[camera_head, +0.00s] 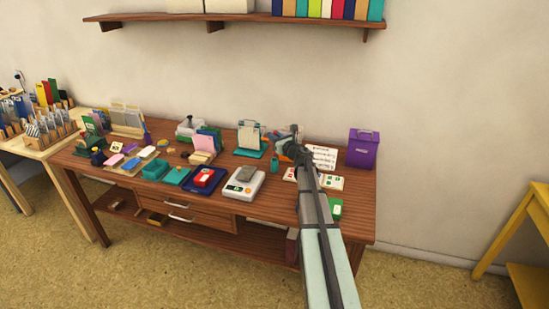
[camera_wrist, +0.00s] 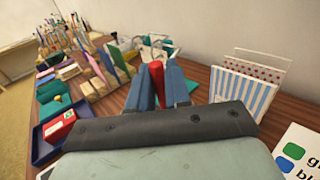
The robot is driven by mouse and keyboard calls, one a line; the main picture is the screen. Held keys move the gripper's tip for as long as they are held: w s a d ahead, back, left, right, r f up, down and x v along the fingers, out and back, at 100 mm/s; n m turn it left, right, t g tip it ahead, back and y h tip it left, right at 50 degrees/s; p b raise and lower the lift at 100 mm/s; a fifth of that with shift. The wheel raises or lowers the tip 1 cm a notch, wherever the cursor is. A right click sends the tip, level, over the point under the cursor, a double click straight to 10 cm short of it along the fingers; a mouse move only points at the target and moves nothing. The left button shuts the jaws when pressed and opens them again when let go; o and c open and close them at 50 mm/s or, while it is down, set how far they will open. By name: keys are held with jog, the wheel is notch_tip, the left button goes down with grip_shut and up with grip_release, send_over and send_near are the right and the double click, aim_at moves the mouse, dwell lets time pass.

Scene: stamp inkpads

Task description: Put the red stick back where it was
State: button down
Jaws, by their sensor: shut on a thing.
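In the wrist view, my gripper (camera_wrist: 158,88) is shut on the red stick (camera_wrist: 157,76). The red stick stands up between the two blue-grey fingers, and its lower part is hidden. In the head view, my gripper (camera_head: 292,145) is over the back right of the wooden table (camera_head: 230,217), left of the white printed sheet. The red stick cannot be made out in that view. Whether the stick touches anything below it cannot be told.
A purple box (camera_head: 362,150) stands at the table's right end. A teal clipboard stand (camera_head: 250,140) is left of my gripper. A scale (camera_head: 243,184) and a blue tray with a red block (camera_head: 204,178) are near the front. A striped card holder (camera_wrist: 243,92) is close on the right.

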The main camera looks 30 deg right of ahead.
jog(key=shift+f, duration=3.55)
jog(key=shift+f, duration=0.1)
jog(key=c, duration=1.1)
grip_release()
jog(key=shift+s, duration=0.2)
jog(key=s, duration=0.7)
jog(key=s+d, duration=0.1)
jog(key=s, duration=0.3)
jog(key=shift+s, duration=0.25)
